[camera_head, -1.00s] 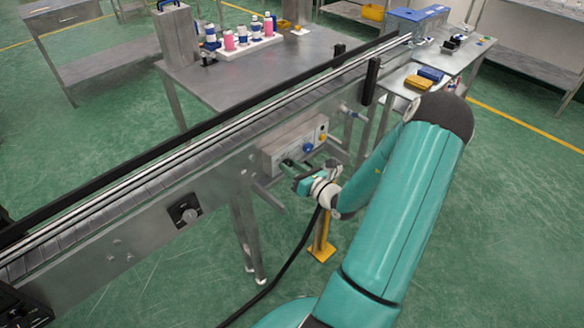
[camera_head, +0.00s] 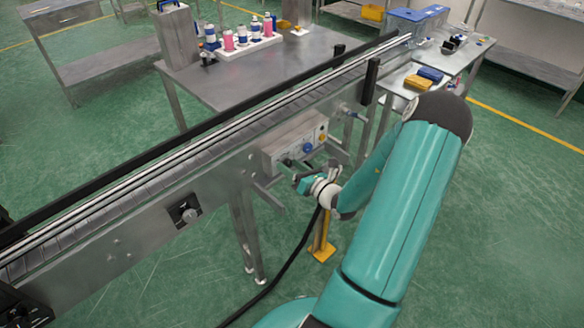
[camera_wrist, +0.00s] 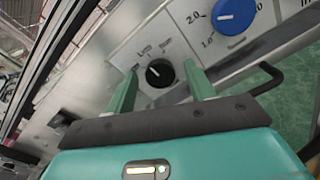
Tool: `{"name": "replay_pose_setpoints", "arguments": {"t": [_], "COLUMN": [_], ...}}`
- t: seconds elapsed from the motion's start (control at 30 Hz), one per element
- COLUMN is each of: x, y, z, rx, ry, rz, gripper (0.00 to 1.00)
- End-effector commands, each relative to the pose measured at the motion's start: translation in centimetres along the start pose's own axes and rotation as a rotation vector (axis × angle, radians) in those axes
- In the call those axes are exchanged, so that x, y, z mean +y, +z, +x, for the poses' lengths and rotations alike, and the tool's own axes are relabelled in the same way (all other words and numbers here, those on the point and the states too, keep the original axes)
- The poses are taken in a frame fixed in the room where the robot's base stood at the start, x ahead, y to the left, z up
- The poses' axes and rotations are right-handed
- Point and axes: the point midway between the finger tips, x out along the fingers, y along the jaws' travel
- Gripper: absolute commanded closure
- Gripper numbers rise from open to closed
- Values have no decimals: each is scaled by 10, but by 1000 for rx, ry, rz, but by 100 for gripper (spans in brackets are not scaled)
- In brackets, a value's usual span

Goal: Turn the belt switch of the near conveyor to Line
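The belt switch (camera_wrist: 160,73) is a small black round knob on a grey control panel in the wrist view. Its white pointer mark faces the upper left in that picture. Small labels sit above it, too blurred to read surely. My gripper (camera_wrist: 162,70) is open, with one teal finger on each side of the knob and visible gaps between. It also shows in the head view (camera_head: 297,175), in front of the control box (camera_head: 292,140) on the near conveyor's side (camera_head: 150,220). The knob is hard to make out in the head view.
A blue dial (camera_wrist: 235,15) with printed numbers sits right of the switch. A black bar handle (camera_wrist: 268,78) is further right. Another knob on a black plate (camera_head: 185,212) is on the conveyor side. A yellow post foot (camera_head: 321,245) and black cable (camera_head: 283,270) are below.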

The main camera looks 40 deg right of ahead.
Motion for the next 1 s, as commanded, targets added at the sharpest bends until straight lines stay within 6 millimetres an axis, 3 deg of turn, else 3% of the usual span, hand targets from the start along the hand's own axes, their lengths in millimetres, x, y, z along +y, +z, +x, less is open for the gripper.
{"name": "replay_pose_setpoints", "arguments": {"t": [0.37,1.0], "x": [0,0], "y": [0,0], "z": [-8,-128], "rx": [1,0], "ry": [-1,-2], "rz": [0,0], "gripper": [46,46]}}
